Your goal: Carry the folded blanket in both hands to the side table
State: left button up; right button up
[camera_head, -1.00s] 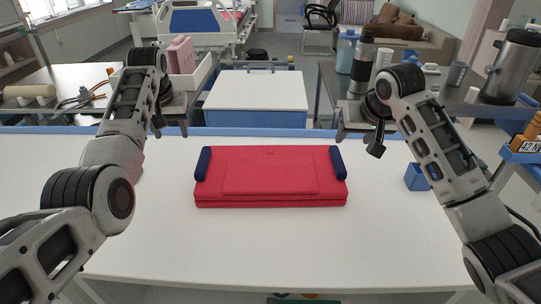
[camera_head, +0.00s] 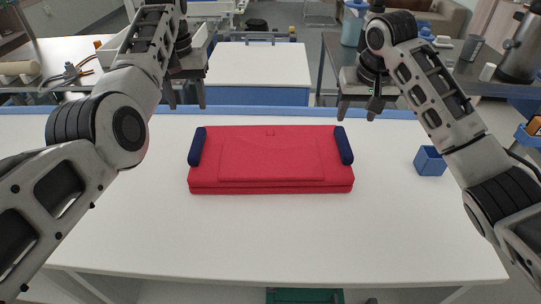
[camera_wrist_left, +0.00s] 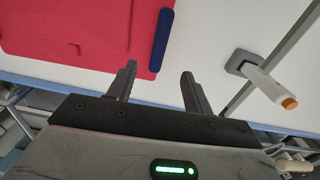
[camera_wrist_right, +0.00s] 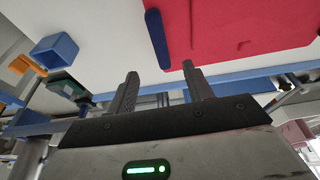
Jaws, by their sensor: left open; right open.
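The folded red blanket (camera_head: 270,158) lies flat on the white table, with a dark blue roll at its left end (camera_head: 197,146) and another at its right end (camera_head: 343,145). My left gripper (camera_head: 187,98) is open and empty, above and beyond the blanket's left end. My right gripper (camera_head: 359,108) is open and empty, above and beyond its right end. The blanket also shows in the left wrist view (camera_wrist_left: 80,30) and the right wrist view (camera_wrist_right: 240,30), apart from the fingers. A low white-topped side table with blue sides (camera_head: 258,66) stands beyond the white table.
Counters with jugs and tools stand at the far left and right.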

aim_at(196, 141)
pick_arm(q)
notch_tip(196, 141, down, 11)
jog(key=shift+f, duration=0.2)
pick_arm(e)
jog(key=x, duration=1.1)
jog(key=shift+w+f, duration=0.1)
jog(key=shift+f, duration=0.1)
pick_arm(q)
grip_shut()
pick_arm(e)
grip_shut()
pick_arm(q)
jog(key=shift+r, duration=0.1)
pick_arm(e)
jog(key=shift+r, duration=0.1)
